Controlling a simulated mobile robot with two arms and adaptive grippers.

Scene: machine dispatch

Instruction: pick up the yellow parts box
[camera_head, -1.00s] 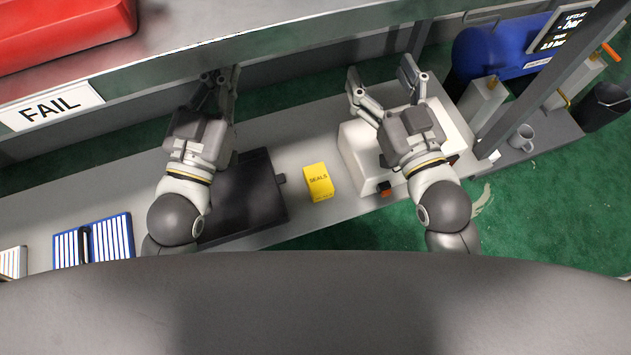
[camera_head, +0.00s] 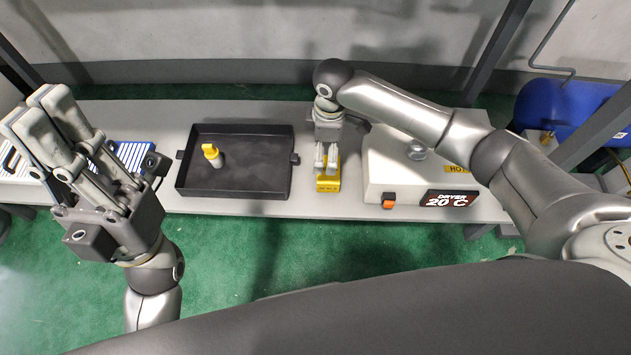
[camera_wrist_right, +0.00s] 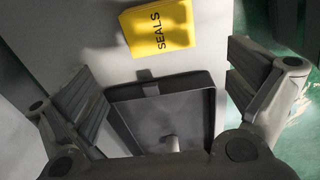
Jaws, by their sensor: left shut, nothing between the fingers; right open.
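The yellow parts box (camera_head: 328,184) sits on the grey bench between the black tray and the white dryer. My right gripper (camera_head: 326,158) is over it and partly hides it in the head view. In the right wrist view the box (camera_wrist_right: 160,28), marked SEALS, lies at the top of the picture, in front of the open, empty fingers of the right gripper (camera_wrist_right: 162,62). I cannot tell whether a finger touches it. My left gripper (camera_head: 38,108) is shut and empty, raised at the left, away from the box.
The black tray (camera_head: 183,180) holds a small yellow-topped item (camera_head: 211,153). The white dryer (camera_head: 376,176) stands close to the right of the box. A blue-and-white rack (camera_head: 135,152) is partly behind my left gripper. A blue tank (camera_head: 565,105) is at the right.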

